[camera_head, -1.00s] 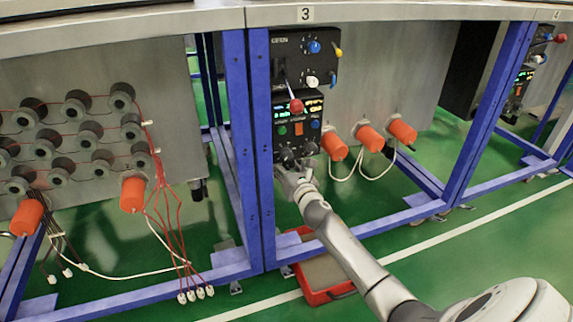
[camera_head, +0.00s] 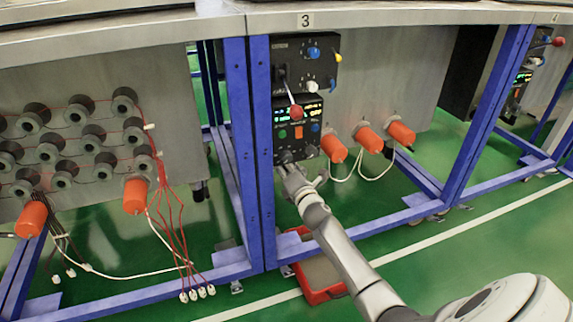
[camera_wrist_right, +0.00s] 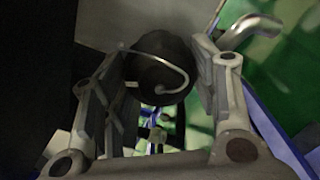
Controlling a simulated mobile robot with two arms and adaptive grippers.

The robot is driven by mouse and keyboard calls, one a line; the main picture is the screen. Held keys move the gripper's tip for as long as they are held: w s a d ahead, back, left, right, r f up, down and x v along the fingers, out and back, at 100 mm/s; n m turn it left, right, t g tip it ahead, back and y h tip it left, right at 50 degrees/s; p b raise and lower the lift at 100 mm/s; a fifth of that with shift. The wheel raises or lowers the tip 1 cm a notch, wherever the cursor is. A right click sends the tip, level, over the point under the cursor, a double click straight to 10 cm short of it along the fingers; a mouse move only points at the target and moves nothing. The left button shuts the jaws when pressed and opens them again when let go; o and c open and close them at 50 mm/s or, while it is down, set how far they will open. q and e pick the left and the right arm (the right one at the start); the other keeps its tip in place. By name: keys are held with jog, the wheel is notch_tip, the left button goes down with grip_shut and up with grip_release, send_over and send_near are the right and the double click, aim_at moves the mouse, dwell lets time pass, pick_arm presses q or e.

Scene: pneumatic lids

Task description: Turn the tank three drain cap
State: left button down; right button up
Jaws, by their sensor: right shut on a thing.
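The tank three unit is a black control panel (camera_head: 299,100) under the "3" label (camera_head: 305,20) in the head view. Two dark round caps sit at its lower edge, a left one (camera_head: 286,157) and a right one (camera_head: 311,151). My right gripper (camera_head: 289,167) is at the left cap from below. In the right wrist view a dark round cap (camera_wrist_right: 160,70) lies between the two fingers of my right gripper (camera_wrist_right: 160,88), which is shut on it. A thin pale curved line crosses the cap's face. My left gripper is not in view.
Orange plugs (camera_head: 369,140) with white cables hang right of the panel. A blue frame post (camera_head: 262,150) stands close on its left. A red tray (camera_head: 319,279) lies on the green floor below my right arm. The floor to the right is clear.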

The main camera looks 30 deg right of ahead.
jog(key=m+p, duration=0.1)
jog(key=m, duration=0.3)
jog(key=shift+m, duration=0.3)
dwell(0.3)
jog(key=o, duration=1)
jog(key=v, duration=1.2)
jog(key=shift+f, duration=0.1)
